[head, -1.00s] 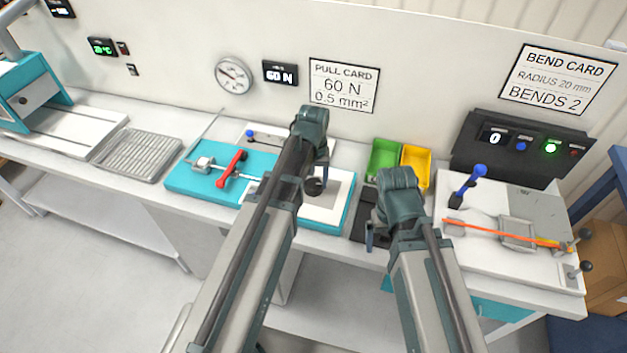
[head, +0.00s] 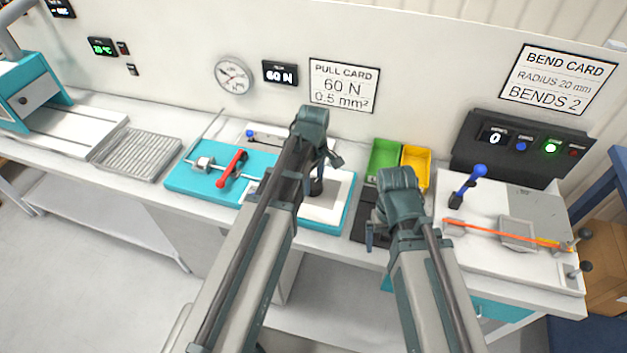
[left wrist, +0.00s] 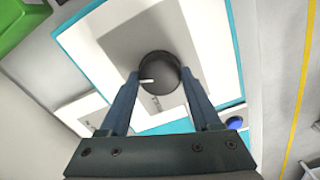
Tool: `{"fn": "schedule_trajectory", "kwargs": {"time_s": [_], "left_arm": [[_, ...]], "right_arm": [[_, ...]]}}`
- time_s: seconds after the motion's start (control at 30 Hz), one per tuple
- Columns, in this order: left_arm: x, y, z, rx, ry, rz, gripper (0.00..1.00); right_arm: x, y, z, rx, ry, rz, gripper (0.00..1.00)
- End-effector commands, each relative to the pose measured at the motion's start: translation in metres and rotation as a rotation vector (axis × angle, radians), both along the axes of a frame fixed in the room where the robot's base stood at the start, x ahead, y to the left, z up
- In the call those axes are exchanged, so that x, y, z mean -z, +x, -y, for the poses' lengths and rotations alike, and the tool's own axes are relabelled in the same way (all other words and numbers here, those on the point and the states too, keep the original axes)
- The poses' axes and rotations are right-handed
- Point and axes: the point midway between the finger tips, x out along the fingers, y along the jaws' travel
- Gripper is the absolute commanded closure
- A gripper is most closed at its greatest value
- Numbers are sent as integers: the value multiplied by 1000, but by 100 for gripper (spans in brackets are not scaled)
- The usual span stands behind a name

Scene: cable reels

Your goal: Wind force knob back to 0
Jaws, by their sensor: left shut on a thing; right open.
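The force knob (left wrist: 163,70) is a round black knob with a white pointer mark on its left side in the left wrist view. It stands on a light grey panel of the teal-edged pull rig (head: 205,182). My left gripper (left wrist: 160,78) is shut on the knob, one finger on each side. In the head view the knob (head: 316,188) shows partly below my left gripper (head: 321,172).
A round dial gauge (head: 232,75) hangs left of the display. A red lever (head: 232,169) stands on the rig's left part. Green (head: 383,160) and yellow (head: 416,165) bins stand behind my right arm. The bend station (head: 490,255) with an orange cable is at the right.

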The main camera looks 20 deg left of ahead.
Motion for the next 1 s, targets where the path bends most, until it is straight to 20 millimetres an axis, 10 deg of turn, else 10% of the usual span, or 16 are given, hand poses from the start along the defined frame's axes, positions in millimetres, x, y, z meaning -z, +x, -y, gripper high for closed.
{"fn": "schedule_trajectory", "kwargs": {"time_s": [1.0], "left_arm": [[0,0,0,-378,0,0,91]], "right_arm": [[0,0,0,0,0,0,5]]}}
